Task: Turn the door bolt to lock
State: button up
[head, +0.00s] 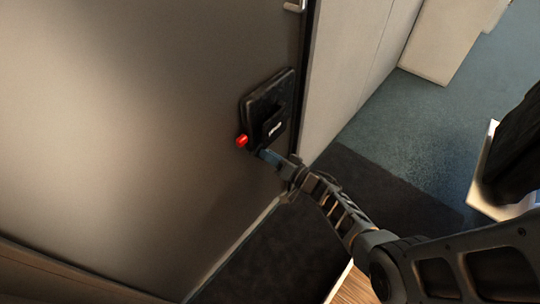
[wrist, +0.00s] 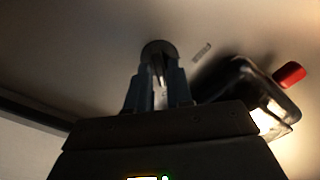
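The door bolt is a round dark disc with a thin upright turn piece (wrist: 157,50) on the door, at the top middle of the wrist view. My gripper (wrist: 159,80) points straight at it, its two fingers a small gap apart. The turn piece shows in line with that gap. I cannot tell whether the fingers press on it. In the head view my gripper (head: 264,155) is at the door face just below the black lock box (head: 268,88), and the bolt is hidden there.
The black lock box, also in the wrist view (wrist: 235,85), has a red knob (head: 242,141) and sits close beside my gripper. The grey door (head: 150,110) has a silver handle (head: 294,5) higher up. A dark mat (head: 370,190) covers the floor to the right.

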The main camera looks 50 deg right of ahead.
jog(key=shift+o, duration=1.2)
jog(key=s, duration=0.7)
jog(key=shift+s+p, duration=0.4)
jog(key=shift+p, duration=0.05)
